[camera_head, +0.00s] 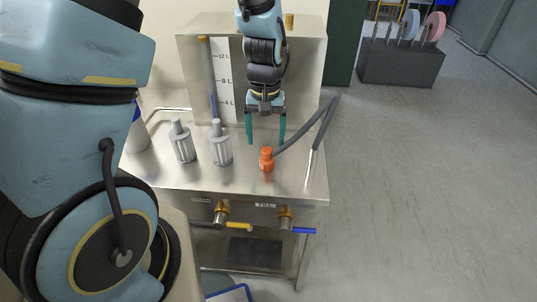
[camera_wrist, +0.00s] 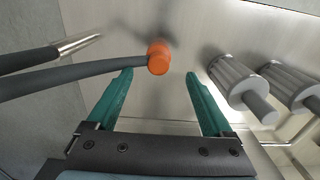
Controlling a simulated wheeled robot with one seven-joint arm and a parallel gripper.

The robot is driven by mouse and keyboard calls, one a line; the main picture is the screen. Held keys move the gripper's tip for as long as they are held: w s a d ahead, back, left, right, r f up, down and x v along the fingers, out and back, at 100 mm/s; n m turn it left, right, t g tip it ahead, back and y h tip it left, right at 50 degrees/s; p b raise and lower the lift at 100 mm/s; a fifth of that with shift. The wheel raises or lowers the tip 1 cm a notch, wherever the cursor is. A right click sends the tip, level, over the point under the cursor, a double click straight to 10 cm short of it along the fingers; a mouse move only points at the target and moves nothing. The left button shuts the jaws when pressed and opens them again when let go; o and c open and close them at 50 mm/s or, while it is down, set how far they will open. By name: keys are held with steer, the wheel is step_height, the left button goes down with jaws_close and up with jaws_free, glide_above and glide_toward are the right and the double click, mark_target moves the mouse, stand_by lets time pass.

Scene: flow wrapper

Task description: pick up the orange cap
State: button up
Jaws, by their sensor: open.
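The orange cap (camera_head: 267,158) stands on the steel bench top in the head view, at the end of a grey hose. In the wrist view the orange cap (camera_wrist: 158,58) lies just beyond the fingertips, roughly centred between them. My gripper (camera_head: 265,141) is open, with its two green fingers pointing down above and behind the cap. In the wrist view my gripper (camera_wrist: 159,72) has nothing between its fingers. The cap's underside is hidden.
Two grey ribbed cylinders (camera_head: 182,142) (camera_head: 220,143) stand left of the cap. The grey hose (camera_head: 312,125) and a metal tube (camera_head: 313,157) lie to its right. A level gauge panel (camera_head: 225,80) rises behind. Valves with yellow and blue handles (camera_head: 303,231) sit below the front edge.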

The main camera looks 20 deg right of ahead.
mark_target(267, 158)
steer(key=shift+s+f+p, duration=0.2)
steer(key=shift+f+p, duration=1)
steer(key=shift+f, duration=2.65)
steer(key=shift+c, duration=0.2)
jaws_close()
